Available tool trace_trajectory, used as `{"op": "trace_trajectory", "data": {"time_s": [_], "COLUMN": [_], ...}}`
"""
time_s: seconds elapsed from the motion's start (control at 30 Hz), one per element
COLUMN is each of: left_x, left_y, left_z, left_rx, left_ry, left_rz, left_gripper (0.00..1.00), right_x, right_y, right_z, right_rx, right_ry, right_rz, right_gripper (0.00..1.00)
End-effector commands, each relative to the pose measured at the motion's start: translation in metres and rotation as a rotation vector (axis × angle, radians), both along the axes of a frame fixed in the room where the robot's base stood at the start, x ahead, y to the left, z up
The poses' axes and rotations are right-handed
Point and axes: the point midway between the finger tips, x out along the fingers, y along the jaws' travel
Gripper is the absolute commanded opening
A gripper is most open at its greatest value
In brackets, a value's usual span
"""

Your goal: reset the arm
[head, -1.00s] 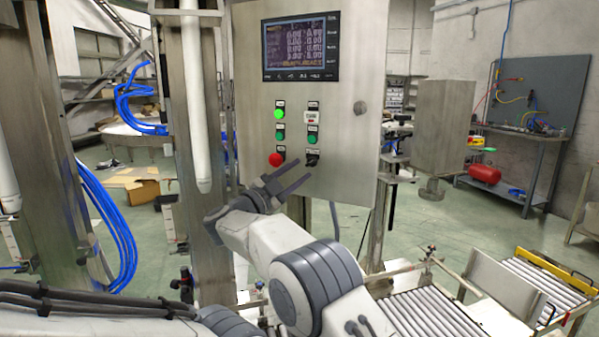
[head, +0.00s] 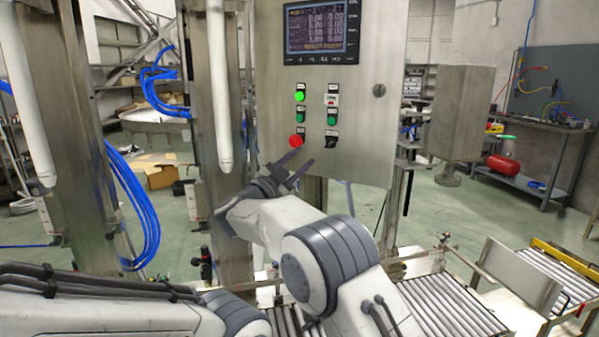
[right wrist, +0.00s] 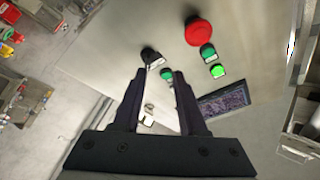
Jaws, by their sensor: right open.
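My right gripper (head: 299,163) is open and empty, just below the lower edge of the button group on the steel control panel (head: 370,140). In the right wrist view its two dark fingers (right wrist: 155,88) point at the panel, apart from each other. The panel carries a red mushroom button (head: 296,141), a black rotary switch (head: 331,142), a lit green button (head: 300,96) and darker green buttons (head: 331,119). The red button also shows in the right wrist view (right wrist: 206,30), as does the black switch (right wrist: 152,57). My left gripper is not in view.
A display screen (head: 321,32) sits at the panel's top. A roller conveyor (head: 455,308) runs at the lower right. Steel columns with blue hoses (head: 140,205) stand at the left. A workbench (head: 535,135) with a red tank stands at the back right.

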Motion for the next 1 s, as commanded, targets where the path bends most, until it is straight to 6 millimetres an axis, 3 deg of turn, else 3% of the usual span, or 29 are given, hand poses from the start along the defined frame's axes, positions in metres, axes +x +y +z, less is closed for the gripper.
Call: {"op": "trace_trajectory", "data": {"time_s": [0.07,0.17,0.27,0.33,0.47,0.6,0.8,1.0], "left_x": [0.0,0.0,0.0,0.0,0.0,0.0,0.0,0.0], "left_y": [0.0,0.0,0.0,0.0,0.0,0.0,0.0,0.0], "left_z": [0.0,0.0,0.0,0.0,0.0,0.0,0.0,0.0], "left_rx": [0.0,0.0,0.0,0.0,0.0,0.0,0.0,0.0], "left_ry": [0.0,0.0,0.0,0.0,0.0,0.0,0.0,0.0], "left_rz": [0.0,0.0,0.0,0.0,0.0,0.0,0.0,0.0], "left_gripper": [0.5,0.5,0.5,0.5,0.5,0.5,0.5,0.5], "right_x": [0.017,0.031,0.024,0.005,-0.057,-0.137,-0.226,-0.289], "right_y": [-0.015,-0.029,-0.045,-0.06,-0.093,-0.125,-0.156,-0.176], "right_z": [0.006,-0.007,-0.04,-0.074,-0.144,-0.205,-0.252,-0.275], "right_rx": [-0.072,-0.172,-0.251,-0.29,-0.321,-0.313,-0.28,-0.249], "right_ry": [0.059,0.193,0.38,0.536,0.851,1.145,1.42,1.598], "right_rz": [0.111,0.283,0.447,0.549,0.698,0.794,0.853,0.877], "right_gripper": [0.41,0.41,0.41,0.41,0.41,0.41,0.41,0.41]}}
